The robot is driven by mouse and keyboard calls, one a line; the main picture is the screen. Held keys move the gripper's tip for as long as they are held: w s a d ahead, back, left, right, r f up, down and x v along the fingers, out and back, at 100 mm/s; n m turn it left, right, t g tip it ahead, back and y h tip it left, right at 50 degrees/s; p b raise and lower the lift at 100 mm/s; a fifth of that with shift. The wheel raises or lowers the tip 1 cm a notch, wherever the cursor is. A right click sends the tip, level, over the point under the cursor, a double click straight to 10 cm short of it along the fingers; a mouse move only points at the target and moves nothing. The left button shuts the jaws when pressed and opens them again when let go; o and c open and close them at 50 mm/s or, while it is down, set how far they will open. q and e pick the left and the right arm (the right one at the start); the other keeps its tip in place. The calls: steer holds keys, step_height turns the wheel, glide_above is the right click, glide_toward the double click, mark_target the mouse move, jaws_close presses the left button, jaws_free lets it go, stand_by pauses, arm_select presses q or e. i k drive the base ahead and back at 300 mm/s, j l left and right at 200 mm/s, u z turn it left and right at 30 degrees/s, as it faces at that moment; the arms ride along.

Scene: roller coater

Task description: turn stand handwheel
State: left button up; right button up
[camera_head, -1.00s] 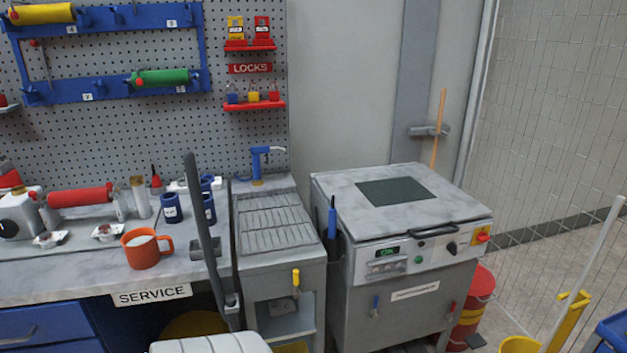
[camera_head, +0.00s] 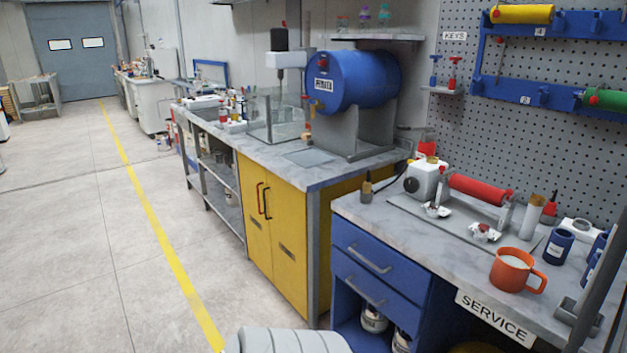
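A red roller (camera_head: 478,189) lies across a low grey stand (camera_head: 412,207) on the service bench, right of centre. Two small metal parts with red bits sit along the front of this stand, the left one (camera_head: 437,210) and the right one (camera_head: 485,232). They are too small to tell whether either is a handwheel, and I cannot pick out a handwheel for certain. Neither of my grippers is in view.
An orange mug (camera_head: 515,270) and dark blue jars (camera_head: 558,246) stand on the bench's right part. A white canister (camera_head: 427,178) stands behind the stand. A blue drum (camera_head: 357,82) rests above yellow cabinets (camera_head: 270,220). The floor (camera_head: 70,240) at left is clear.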

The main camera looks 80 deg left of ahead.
mark_target(410, 184)
steer(key=u, duration=1.95)
steer(key=i+j+z, duration=0.15)
steer(key=j+z, duration=0.25)
steer(key=i+j+z, duration=0.15)
steer(key=j+z, duration=0.3)
